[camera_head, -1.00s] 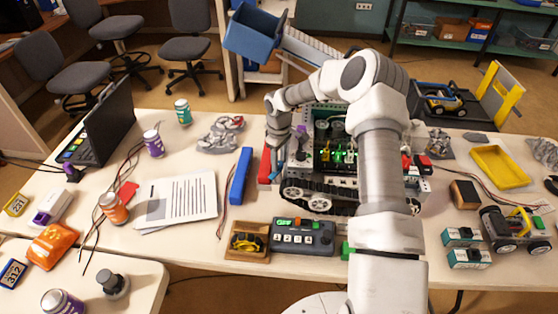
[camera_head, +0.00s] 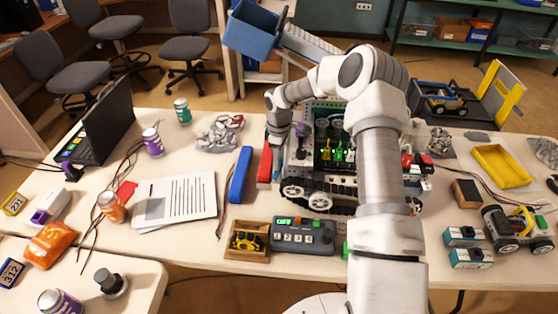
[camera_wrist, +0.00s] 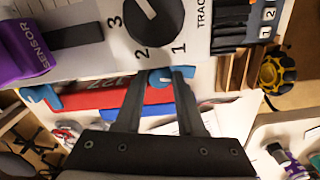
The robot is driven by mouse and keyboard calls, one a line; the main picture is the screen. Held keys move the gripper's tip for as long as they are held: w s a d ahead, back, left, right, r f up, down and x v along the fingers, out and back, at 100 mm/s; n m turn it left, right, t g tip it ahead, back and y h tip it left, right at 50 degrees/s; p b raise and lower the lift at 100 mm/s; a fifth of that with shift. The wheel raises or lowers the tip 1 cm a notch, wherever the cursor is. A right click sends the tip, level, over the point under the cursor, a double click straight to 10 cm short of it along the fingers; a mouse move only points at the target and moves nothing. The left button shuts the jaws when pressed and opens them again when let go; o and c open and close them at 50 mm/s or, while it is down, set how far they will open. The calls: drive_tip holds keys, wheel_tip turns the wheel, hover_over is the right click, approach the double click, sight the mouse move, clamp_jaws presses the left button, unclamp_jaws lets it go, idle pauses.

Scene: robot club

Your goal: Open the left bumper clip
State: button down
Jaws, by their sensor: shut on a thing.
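The red bumper (camera_head: 265,166) runs along the left side of the tracked robot (camera_head: 318,186) on the table. It also shows in the wrist view (camera_wrist: 92,91), with pale lettering on it. A blue clip (camera_wrist: 163,77) sits at one end of the bumper, and another blue clip (camera_wrist: 42,95) at its other end. My gripper (camera_wrist: 163,74) is shut on the first blue clip, which lies between the two fingertips. In the head view my wrist is above the far end of the bumper, and the fingertips cannot be made out.
A purple sensor block (camera_wrist: 28,48) and a black dial (camera_wrist: 152,18) are close to the fingers. A blue bar (camera_head: 240,175) lies left of the bumper. A wooden box (camera_head: 248,240) and a numbered console (camera_head: 304,237) stand in front. Papers (camera_head: 178,198) lie further left.

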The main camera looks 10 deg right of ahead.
drive_tip(key=shift+n, duration=1.2)
drive_tip(key=c, duration=0.8)
unclamp_jaws()
wheel_tip(320, 180, up, 18)
drive_tip(key=shift+f+b, duration=0.25)
drive_tip(key=shift+b, duration=0.25)
